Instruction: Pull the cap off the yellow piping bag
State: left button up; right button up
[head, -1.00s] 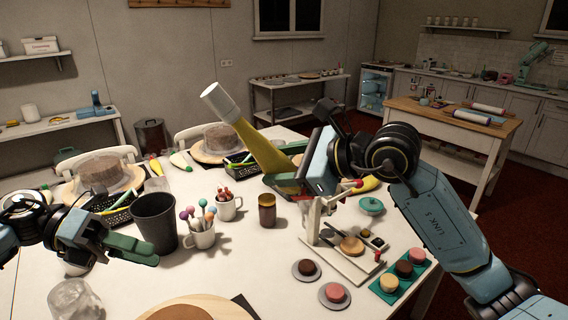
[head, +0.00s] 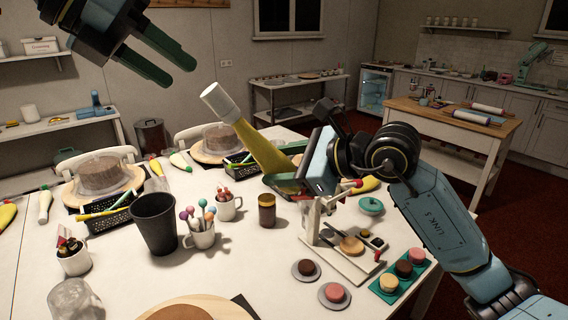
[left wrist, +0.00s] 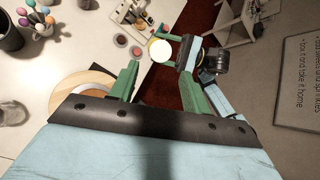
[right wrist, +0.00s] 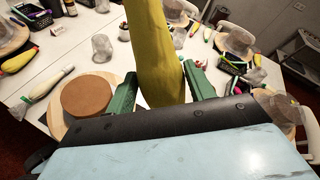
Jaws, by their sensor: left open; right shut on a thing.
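The yellow piping bag (head: 262,150) is held above the table, tilted, with its white cap (head: 217,101) at the upper left end. My right gripper (head: 284,182) is shut on the bag's lower part; the bag (right wrist: 158,50) also rises between the fingers in the right wrist view. My left gripper (head: 178,72) is open and empty, above and to the left of the cap, apart from it. In the left wrist view a round white cap end (left wrist: 160,50) shows beyond the open green fingers (left wrist: 158,85).
The white table (head: 120,262) holds a dark cup (head: 154,222), a mug of colourful sticks (head: 200,238), a brown jar (head: 267,211) and a small press stand (head: 312,222). Domed cakes (head: 100,174) stand behind. The air around the cap is clear.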

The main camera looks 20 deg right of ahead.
aim_at(206, 93)
pick_arm(q)
jog(key=shift+x, duration=3.9)
jog(key=shift+s, duration=0.1)
jog(key=c, duration=0.9)
jog(key=shift+a+r, duration=0.85)
jog(key=shift+r, duration=0.35)
jog(key=shift+a+r, duration=0.85)
jog(key=shift+r, duration=0.3)
